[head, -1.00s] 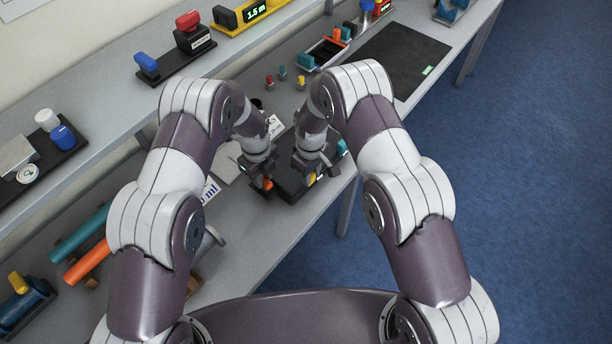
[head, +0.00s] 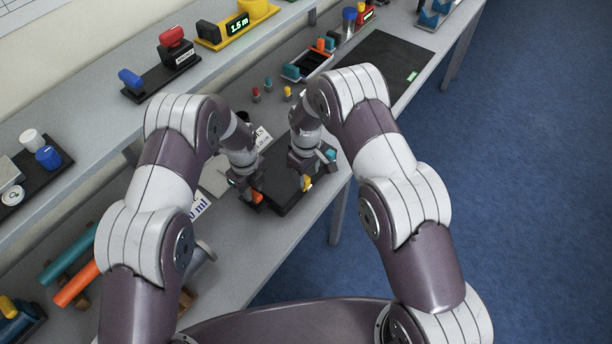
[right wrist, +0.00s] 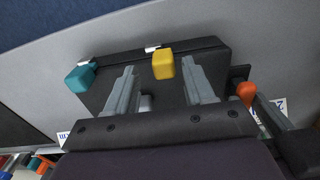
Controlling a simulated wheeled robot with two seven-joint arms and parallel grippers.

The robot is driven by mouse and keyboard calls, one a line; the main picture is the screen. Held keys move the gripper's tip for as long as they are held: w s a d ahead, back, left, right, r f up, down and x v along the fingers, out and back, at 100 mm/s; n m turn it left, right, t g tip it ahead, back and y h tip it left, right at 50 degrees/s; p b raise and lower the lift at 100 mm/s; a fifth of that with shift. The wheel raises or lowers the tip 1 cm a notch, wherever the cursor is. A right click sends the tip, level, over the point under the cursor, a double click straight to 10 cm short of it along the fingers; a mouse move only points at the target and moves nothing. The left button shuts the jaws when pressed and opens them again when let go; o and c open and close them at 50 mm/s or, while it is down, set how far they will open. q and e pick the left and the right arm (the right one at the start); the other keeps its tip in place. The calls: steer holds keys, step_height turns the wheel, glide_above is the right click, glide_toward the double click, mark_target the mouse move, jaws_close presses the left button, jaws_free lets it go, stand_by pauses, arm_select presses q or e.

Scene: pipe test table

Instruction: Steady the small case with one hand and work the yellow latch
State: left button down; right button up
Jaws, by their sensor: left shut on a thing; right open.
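The small black case (head: 279,196) lies on the lower bench top, near its front edge. The yellow latch (head: 307,184) is on the case's front side; in the right wrist view the yellow latch (right wrist: 163,64) shows between my open fingers. A teal latch (right wrist: 80,77) sits further along the same side. My right gripper (right wrist: 159,82) is open and empty over the case; whether a finger touches the latch I cannot tell. My left gripper (head: 249,189) is shut at the case's left end, beside an orange knob (right wrist: 246,92). Its grip is partly hidden.
A black mat (head: 382,68) and an open tray (head: 308,66) lie further back. Several small coloured pegs (head: 287,92) stand behind the case. Teal and orange tubes (head: 76,285) lie at left. A raised shelf (head: 100,105) runs along the wall. The floor is clear at right.

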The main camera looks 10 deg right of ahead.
mark_target(306, 177)
step_height(306, 177, up, 10)
steer(key=shift+f, duration=0.1)
arm_select(q)
steer(key=c, duration=0.8)
jaws_free()
